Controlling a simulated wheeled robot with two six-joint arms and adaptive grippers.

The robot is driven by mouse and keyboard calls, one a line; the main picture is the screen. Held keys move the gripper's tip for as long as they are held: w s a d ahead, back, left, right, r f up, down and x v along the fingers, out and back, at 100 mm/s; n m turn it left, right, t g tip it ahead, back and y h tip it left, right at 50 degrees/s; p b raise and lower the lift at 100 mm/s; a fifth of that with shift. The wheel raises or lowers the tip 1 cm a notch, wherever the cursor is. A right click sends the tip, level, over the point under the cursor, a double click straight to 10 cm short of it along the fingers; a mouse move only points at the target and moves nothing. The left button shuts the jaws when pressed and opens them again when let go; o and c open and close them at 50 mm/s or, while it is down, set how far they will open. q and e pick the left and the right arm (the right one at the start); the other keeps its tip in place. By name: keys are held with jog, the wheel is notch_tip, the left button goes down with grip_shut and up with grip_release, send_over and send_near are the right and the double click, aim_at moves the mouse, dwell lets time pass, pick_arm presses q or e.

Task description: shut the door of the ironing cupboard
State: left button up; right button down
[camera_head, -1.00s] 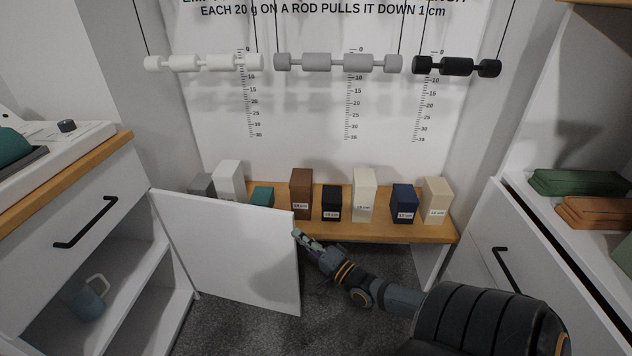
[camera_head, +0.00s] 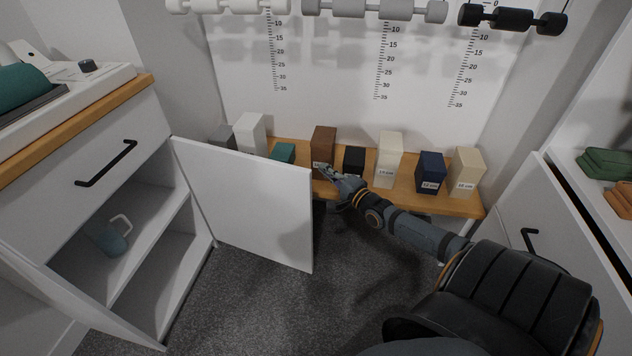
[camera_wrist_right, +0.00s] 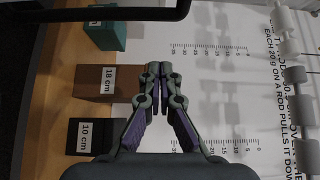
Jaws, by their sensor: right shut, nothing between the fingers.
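The cupboard (camera_head: 187,197) on the left stands open, with a blue mug (camera_head: 112,238) on its inner shelf. Its white door (camera_head: 250,205) is swung wide out to the right, toward the bench. A second white door panel (camera_head: 75,305) stands open at the lower left. My right gripper (camera_head: 325,173) is shut and empty, just right of the first door's upper free corner. I cannot tell whether it touches the door. In the right wrist view its closed fingers (camera_wrist_right: 159,70) point toward the blocks and wall. My left gripper is not in view.
A wooden bench (camera_head: 455,203) at the back carries several labelled blocks, including a brown one (camera_head: 323,143) beyond my gripper. Rods hang above it. A dark bar (camera_wrist_right: 95,14) crosses the top of the wrist view.

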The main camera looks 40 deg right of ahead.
pick_arm(q)
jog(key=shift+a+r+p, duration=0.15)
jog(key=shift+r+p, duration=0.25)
jog(key=shift+p, duration=0.65)
pick_arm(e)
jog(key=a, duration=0.3)
jog(key=shift+w+a, duration=0.35)
jog(key=shift+a, duration=0.05)
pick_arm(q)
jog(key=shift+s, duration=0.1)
